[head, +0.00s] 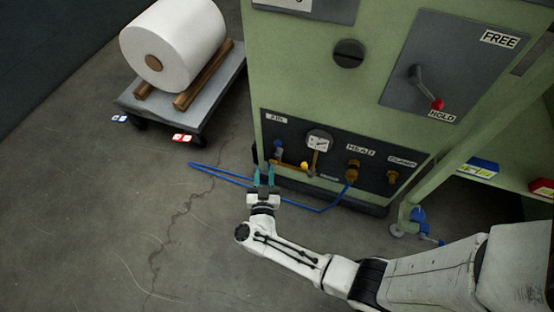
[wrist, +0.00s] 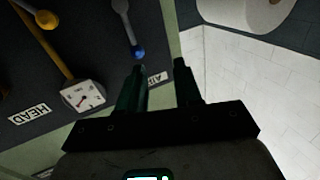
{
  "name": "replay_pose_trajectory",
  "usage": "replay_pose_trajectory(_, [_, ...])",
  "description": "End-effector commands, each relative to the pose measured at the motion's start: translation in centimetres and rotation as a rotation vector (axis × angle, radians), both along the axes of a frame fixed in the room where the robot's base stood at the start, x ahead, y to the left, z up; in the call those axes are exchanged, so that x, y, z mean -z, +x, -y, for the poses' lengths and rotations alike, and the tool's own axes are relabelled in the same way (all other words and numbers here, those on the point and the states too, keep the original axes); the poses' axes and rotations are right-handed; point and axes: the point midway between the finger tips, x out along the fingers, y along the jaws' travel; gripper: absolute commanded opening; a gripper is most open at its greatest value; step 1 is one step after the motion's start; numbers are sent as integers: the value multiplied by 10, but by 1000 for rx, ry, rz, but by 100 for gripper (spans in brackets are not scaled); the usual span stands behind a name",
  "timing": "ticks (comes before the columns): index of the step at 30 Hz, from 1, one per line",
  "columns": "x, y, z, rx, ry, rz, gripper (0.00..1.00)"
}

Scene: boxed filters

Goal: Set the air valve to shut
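The air valve shows as a small lever with a blue knob (head: 277,145) below the AIR label (head: 277,119) on the dark panel low on the green machine. In the wrist view, where the panel appears upside down, the blue-ended lever (wrist: 131,35) hangs beside the AIR label (wrist: 157,78). My gripper (head: 264,166) is at the panel's lower left, just below and left of the blue knob. In the wrist view its two dark fingers (wrist: 160,68) stand apart with nothing between them. The left fingertip appears close to the blue knob; I cannot tell whether they touch.
Right of the air lever are a yellow knob (head: 304,165), a pressure gauge (head: 318,141) and the HEAD (head: 360,152) and CLAMP fittings. A blue hose (head: 230,178) lies on the floor.

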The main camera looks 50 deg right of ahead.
Motion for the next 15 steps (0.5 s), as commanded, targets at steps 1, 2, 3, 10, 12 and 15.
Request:
replay_pose_trajectory(1, [13, -6, 3, 45, -10, -14, 34])
replay_pose_trajectory(2, [16, -11, 6, 71, -14, -22, 34])
replay_pose_trajectory(3, [19, -15, 8, 97, -20, -31, 34])
replay_pose_trajectory(10, [23, -17, 23, 147, -29, -44, 34])
replay_pose_trajectory(12, [23, -11, 32, 147, -28, -44, 34])
replay_pose_trajectory(15, [24, -2, 48, 147, -29, -43, 34])
